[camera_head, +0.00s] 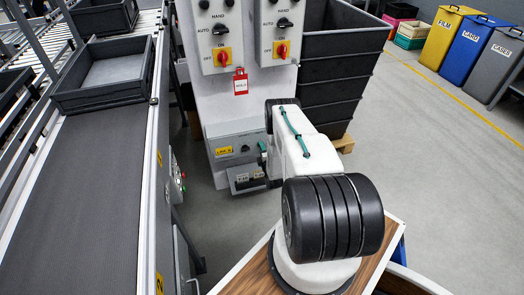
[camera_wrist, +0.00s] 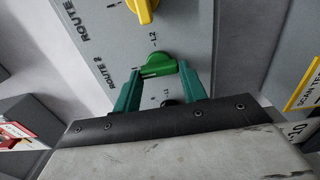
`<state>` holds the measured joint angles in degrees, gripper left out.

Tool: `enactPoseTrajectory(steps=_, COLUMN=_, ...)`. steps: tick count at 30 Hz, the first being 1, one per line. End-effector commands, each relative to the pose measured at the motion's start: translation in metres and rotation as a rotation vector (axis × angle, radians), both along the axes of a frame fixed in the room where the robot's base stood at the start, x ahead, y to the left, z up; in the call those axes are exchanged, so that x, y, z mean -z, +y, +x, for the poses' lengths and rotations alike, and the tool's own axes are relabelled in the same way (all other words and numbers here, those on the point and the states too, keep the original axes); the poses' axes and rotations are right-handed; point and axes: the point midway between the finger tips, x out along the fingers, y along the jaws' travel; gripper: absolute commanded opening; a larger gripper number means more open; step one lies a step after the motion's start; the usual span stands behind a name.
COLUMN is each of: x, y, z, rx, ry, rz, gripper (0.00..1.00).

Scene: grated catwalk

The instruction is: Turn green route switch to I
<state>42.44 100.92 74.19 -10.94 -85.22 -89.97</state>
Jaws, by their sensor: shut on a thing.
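The green route switch (camera_wrist: 158,66) is a round knob with a raised grip bar on a grey panel (camera_wrist: 185,25), in the wrist view. The panel lettering runs sideways, with "ROUTE 2" left of the knob. The grip bar lies nearly level in the picture, slightly higher at its right end. The small position marks are too small to read surely. My gripper (camera_wrist: 160,77) has its two teal fingers either side of the knob and is shut on it. In the head view my arm hides the green switch and most of the gripper.
A yellow knob (camera_wrist: 143,9) sits above the green one. A dark round part (camera_wrist: 168,102) shows below it, between the fingers. In the head view, a conveyor (camera_head: 85,170) with a grey tray (camera_head: 105,75) runs at left.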

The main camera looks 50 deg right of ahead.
Motion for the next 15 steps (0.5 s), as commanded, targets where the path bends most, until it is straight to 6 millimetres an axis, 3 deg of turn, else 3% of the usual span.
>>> enactPoseTrajectory(steps=6, x=0.0005, y=0.0012, z=0.0005, rx=-0.003, ry=0.001, rz=0.000, gripper=0.19)
enactPoseTrajectory(steps=7, x=0.0005, y=0.0012, z=0.0005, rx=-0.003, ry=0.001, rz=0.000, gripper=0.47)
enactPoseTrajectory(steps=9, x=0.0005, y=0.0010, z=0.0004, rx=-0.003, ry=0.001, rz=0.001, gripper=0.64)
enactPoseTrajectory(steps=15, x=0.0003, y=0.0006, z=0.0002, rx=-0.001, ry=0.001, rz=0.001, gripper=0.64)
